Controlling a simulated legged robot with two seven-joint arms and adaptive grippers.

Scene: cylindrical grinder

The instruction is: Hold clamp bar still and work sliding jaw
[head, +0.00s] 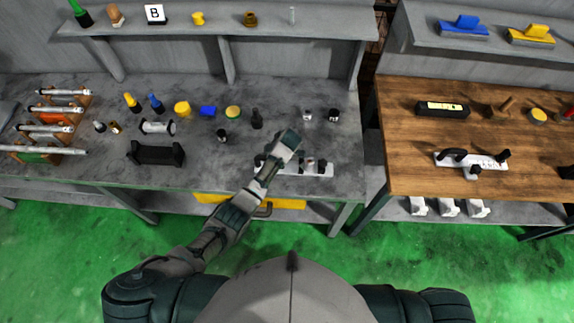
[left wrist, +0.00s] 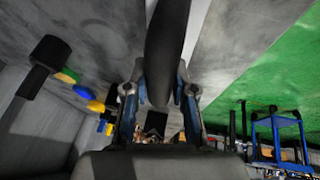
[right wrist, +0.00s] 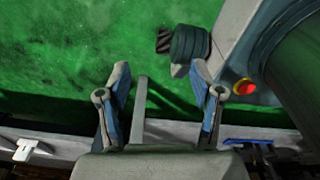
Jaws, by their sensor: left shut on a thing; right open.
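A white plate (head: 318,171) with dark, upright fittings lies near the front edge of the grey bench. My left arm reaches over it, and its hand (head: 287,146) covers part of it. In the left wrist view, my left gripper (left wrist: 160,88) is shut on a dark, rounded bar (left wrist: 167,38), which seems to be the clamp bar. The pale plate shows behind it. The sliding jaw cannot be clearly told apart from the other fittings. My right gripper (right wrist: 160,90) is open and empty in the right wrist view, above the green floor. It is outside the head view.
Small coloured parts, such as a yellow cylinder (head: 182,109) and a dark cradle (head: 156,154), stand left of the plate. A gap separates the grey bench from the wooden table (head: 400,150), which holds another white fixture (head: 487,164). The floor in front is clear.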

